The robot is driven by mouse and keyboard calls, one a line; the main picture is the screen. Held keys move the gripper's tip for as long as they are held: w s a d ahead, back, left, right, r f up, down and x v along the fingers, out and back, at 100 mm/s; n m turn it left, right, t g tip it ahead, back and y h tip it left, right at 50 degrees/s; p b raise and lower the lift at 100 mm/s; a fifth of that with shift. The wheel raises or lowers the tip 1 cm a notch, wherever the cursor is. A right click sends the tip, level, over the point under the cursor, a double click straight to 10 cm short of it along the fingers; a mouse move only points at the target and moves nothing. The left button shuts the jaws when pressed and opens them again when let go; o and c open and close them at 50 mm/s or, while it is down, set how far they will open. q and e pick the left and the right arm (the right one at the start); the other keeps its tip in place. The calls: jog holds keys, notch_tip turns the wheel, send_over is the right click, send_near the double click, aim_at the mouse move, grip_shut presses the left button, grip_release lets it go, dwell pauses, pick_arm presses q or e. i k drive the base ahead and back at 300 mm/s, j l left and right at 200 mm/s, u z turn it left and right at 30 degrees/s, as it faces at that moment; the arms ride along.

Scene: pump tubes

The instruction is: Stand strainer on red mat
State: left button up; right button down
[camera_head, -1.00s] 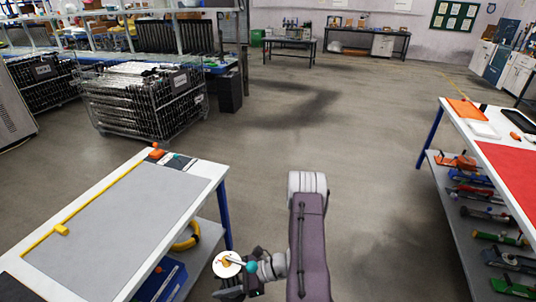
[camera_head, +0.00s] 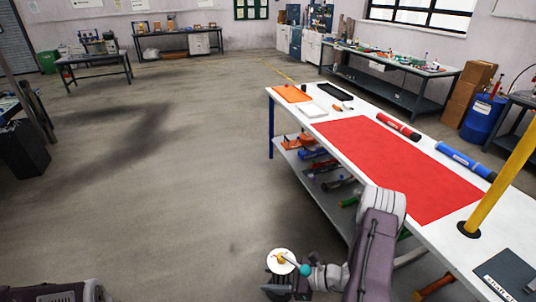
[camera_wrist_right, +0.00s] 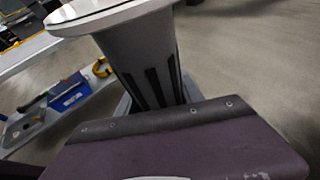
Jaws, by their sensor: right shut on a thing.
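The red mat (camera_head: 400,165) lies flat and bare on the white table at the right. The strainer is apart from the mat. My left gripper is not in view.
The white table (camera_head: 452,237) carries a red tube (camera_head: 398,126), a blue tube (camera_head: 465,160), a yellow post (camera_head: 505,180) and a dark pad (camera_head: 512,274). An orange tray (camera_head: 291,93) stands at its far end. The lower shelf holds several tools.

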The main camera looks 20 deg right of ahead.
aim_at(374, 155)
jog(key=i+l+z, duration=0.1)
jog(key=i+z, duration=0.25)
jog(key=i, duration=0.15)
jog(key=i+z, duration=0.3)
jog(key=i, duration=0.15)
jog(key=i+j+z, duration=0.2)
jog(key=i+z, duration=0.15)
jog(key=i, duration=0.15)
jog(key=i+j+z, duration=0.3)
jog(key=i, duration=0.15)
